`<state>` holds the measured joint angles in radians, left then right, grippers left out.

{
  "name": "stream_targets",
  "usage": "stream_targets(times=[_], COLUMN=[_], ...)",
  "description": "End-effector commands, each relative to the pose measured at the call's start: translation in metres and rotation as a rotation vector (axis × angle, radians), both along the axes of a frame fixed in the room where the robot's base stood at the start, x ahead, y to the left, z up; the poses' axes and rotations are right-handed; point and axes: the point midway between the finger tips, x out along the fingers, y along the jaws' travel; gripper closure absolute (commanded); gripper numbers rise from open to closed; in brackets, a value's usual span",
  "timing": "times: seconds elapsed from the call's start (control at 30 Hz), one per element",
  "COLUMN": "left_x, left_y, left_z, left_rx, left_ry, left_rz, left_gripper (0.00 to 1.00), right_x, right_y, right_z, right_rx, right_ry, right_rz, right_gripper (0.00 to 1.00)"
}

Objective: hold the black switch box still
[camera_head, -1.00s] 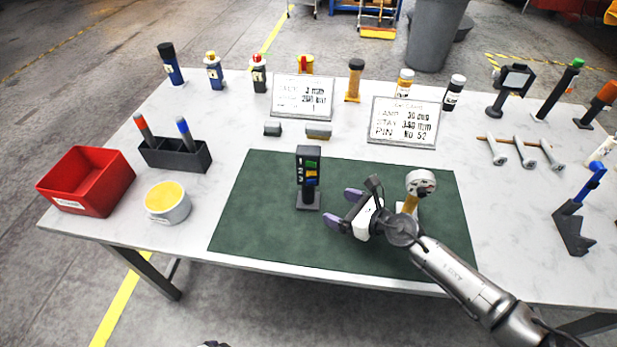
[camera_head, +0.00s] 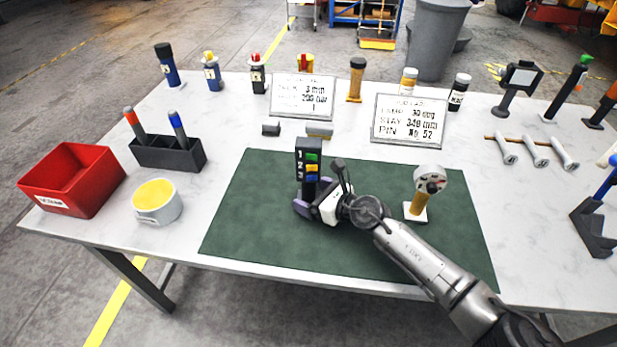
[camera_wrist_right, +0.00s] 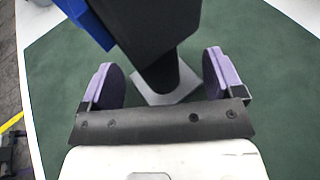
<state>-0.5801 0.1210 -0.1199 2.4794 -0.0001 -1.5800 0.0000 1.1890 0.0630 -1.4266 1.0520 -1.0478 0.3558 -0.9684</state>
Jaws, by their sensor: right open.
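The black switch box (camera_head: 308,160) stands upright on the green mat (camera_head: 260,235), with numbers and green, yellow and blue switches on its front. My right gripper (camera_head: 311,198) is at the lower part of the box, partly hiding its stand and foot. In the right wrist view the jaws (camera_wrist_right: 163,80) are open, with purple pads on either side of the black stem (camera_wrist_right: 168,72). Clear gaps show between the pads and the stem. The box's head (camera_wrist_right: 150,25) rises above, near the camera. My left gripper is not in view.
A dial gauge on a yellow handle (camera_head: 421,190) stands on the mat right of my right gripper. A red bin (camera_head: 72,180), a yellow-topped tub (camera_head: 157,202) and a black pen holder (camera_head: 168,155) are at left. Two white signs (camera_head: 303,96) stand behind the mat.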

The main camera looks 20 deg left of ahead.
Motion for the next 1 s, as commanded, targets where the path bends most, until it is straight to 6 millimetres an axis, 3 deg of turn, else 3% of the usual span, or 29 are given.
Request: stream_targets(times=[0.37, 1.0], left_x=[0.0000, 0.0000], left_y=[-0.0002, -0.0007], left_z=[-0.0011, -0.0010], left_rx=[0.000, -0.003], left_ry=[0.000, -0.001], left_rz=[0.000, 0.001], left_gripper=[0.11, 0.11], right_x=[0.0006, 0.0005], right_y=[0.0019, 0.0017], right_z=[-0.0001, -0.0004], right_rx=[0.000, 0.000], right_ry=[0.000, 0.000], right_rz=[0.000, 0.000], right_gripper=[0.14, 0.75])
